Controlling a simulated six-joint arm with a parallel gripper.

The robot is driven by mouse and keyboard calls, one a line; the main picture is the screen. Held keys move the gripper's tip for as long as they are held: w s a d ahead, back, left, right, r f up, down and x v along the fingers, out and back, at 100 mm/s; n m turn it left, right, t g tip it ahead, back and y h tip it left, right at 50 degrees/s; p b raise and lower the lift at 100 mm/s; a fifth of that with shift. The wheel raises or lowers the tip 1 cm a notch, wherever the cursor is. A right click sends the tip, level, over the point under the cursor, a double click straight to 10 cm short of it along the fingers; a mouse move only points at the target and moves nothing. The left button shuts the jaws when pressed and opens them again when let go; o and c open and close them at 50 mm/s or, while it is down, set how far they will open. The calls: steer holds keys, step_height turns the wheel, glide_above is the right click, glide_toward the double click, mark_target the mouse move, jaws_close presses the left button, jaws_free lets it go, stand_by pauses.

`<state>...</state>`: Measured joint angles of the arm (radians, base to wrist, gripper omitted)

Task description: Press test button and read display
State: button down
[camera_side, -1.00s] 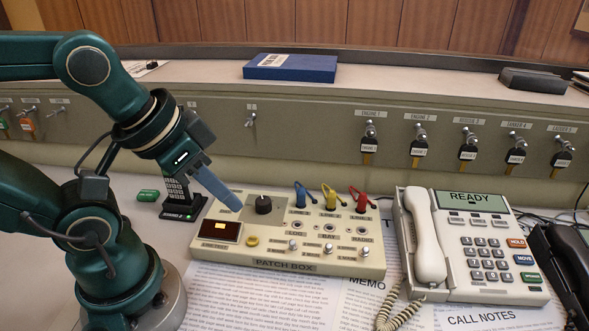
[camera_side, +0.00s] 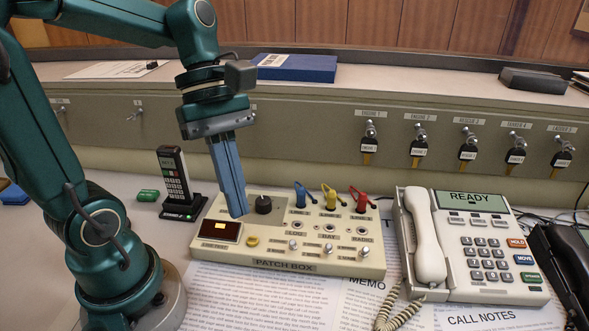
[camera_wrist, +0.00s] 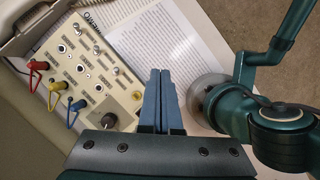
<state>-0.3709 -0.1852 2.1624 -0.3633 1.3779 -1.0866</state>
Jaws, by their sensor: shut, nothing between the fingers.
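The cream patch box (camera_side: 314,262) sits on the desk in the side view. Its small dark display (camera_side: 221,231) at the front left shows a lit amber mark, too small to read. A round yellow button (camera_side: 252,241) is just right of the display; its label is not legible. My gripper (camera_side: 240,214) is shut and empty, pointing steeply down over the box's left part, beside the black knob (camera_side: 263,205) and behind the yellow button. Contact cannot be told. In the wrist view, my gripper (camera_wrist: 161,73) covers the display's area, right of the box (camera_wrist: 78,58).
Blue, yellow and red plugs (camera_side: 330,197) stand along the box's back, with toggle switches (camera_side: 328,248) in front. A telephone (camera_side: 470,245) is to the right. A black handset (camera_side: 176,182) stands behind left. Printed papers (camera_side: 262,298) lie flat in front.

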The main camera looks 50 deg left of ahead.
mark_target(248, 239)
steer(key=w+a+f+n+h, duration=0.2)
steer(key=w+a+n+h, duration=0.1)
steer(key=a+n, duration=0.3)
steer(key=shift+w+n+h, duration=0.4)
steer(key=shift+n+h, duration=0.4)
steer(key=shift+n, duration=0.4)
steer(key=shift+f, duration=0.15)
steer(key=shift+f, duration=4.4)
steer(key=shift+f, duration=0.4)
